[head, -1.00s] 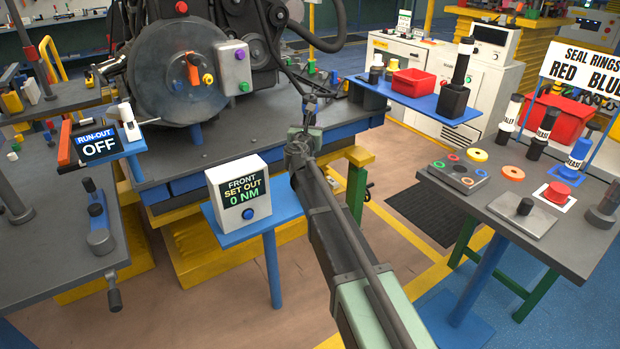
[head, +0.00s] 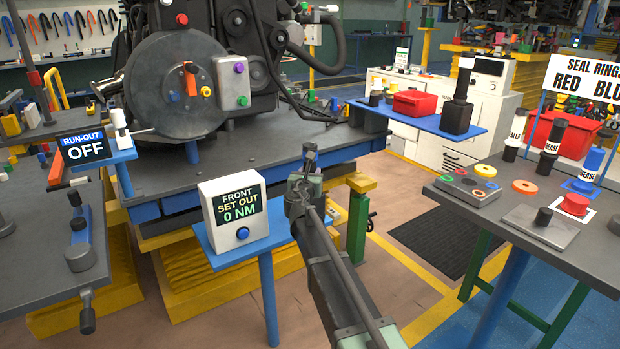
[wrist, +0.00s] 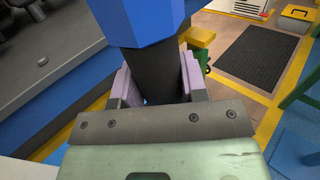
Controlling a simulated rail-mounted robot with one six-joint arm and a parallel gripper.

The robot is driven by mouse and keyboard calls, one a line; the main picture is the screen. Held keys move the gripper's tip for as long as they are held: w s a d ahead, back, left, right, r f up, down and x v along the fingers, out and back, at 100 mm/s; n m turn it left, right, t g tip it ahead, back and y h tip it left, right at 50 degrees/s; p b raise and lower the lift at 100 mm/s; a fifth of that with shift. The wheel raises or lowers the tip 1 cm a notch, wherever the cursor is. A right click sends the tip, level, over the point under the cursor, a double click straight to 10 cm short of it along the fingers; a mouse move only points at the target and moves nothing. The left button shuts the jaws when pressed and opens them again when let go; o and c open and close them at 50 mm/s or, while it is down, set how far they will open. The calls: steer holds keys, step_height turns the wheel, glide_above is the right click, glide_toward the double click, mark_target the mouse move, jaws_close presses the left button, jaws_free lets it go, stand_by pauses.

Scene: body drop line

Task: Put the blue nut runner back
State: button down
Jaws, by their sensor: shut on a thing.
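In the wrist view my gripper (wrist: 157,88) is shut on a dark round shaft with a blue faceted body above it, which looks like the blue nut runner (wrist: 146,22). The pale lilac finger pads touch the shaft on both sides. The top of the blue body is cut off by the frame. In the head view my arm reaches up the middle and ends in front of the grey engine bench; the fingers and the held tool cannot be made out there. A black holder (head: 456,114) with a dark tool standing in it is on a blue shelf (head: 415,112) at the right.
A "FRONT SET OUT 0 NM" display (head: 234,213) stands left of my arm. The engine (head: 180,85) is behind it. A grey seal-ring table (head: 505,210) is at the right, a tool bench (head: 35,255) at the left. Open floor lies between my arm and the right table.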

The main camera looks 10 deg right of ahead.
steer(key=c, duration=0.7)
jaws_free()
steer(key=shift+o, duration=0.2)
steer(key=v, duration=1.2)
steer(key=s+d+f+m+g, duration=0.5)
steer(key=s+m, duration=0.2)
steer(key=m, duration=0.3)
steer(key=s+d+f+m+g, duration=0.5)
steer(key=s+f+m, duration=0.15)
steer(key=m, duration=0.25)
steer(key=s+a+f+m+g+y, duration=0.2)
steer(key=s+f+m+g+y, duration=0.1)
steer(key=s+m, duration=0.3)
steer(key=s+a+f+m+g+y, duration=0.2)
steer(key=s+m, duration=0.4)
steer(key=s, duration=0.4)
steer(key=shift+s+a+f+m+g+y, duration=0.3)
steer(key=shift+a+f+g+y, duration=0.1)
steer(key=shift+a+g+y, duration=0.45)
steer(key=shift+d, duration=0.1)
